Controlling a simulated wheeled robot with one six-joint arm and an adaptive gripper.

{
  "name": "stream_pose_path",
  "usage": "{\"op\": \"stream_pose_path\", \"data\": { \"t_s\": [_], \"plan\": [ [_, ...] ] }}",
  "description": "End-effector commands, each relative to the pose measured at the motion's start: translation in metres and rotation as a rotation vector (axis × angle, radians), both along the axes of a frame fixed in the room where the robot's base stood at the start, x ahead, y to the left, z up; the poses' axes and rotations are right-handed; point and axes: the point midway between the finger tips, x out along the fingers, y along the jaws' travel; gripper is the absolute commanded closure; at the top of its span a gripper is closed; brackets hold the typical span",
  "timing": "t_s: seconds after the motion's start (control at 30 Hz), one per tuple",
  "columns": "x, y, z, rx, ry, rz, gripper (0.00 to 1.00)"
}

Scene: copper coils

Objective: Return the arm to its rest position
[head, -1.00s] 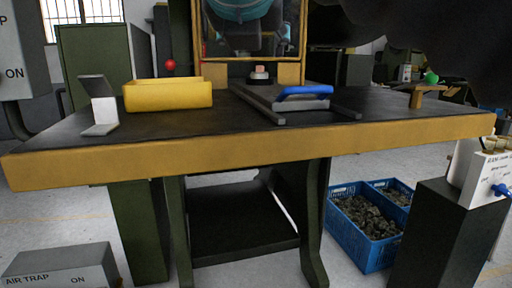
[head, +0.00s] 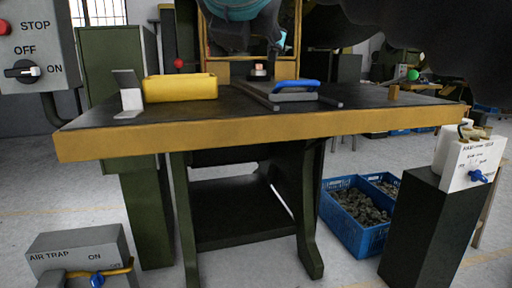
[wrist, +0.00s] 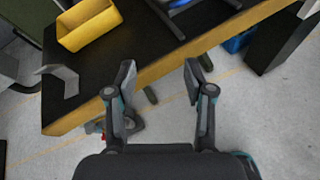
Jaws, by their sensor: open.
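My gripper (wrist: 160,82) shows in the wrist view with its two fingers spread apart and nothing between them. It hangs over the front edge of the worktable, above the grey floor.
On the table are a yellow bin (head: 180,88), a grey bracket (head: 130,98) and a blue-handled plate (head: 294,92). A control box (head: 40,45) stands left, an air trap box (head: 80,250) lower left. Blue crates (head: 345,230) and a dark pedestal (head: 425,225) stand right. Open floor lies in front.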

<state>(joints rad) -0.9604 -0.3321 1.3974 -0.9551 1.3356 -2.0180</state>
Motion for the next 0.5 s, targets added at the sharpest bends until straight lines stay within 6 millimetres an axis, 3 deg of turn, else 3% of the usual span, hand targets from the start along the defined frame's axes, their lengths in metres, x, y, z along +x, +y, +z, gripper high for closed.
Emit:
{"op": "stream_pose_path", "data": {
  "t_s": [0.27, 0.37, 0.5],
  "plan": [
    [0.002, 0.023, -0.022, 0.283, 0.034, -0.050, 0.47],
    [0.002, 0.038, -0.047, 0.434, 0.083, -0.084, 0.47],
    [-0.003, 0.057, -0.094, 0.688, 0.188, -0.176, 0.47]
  ]
}}
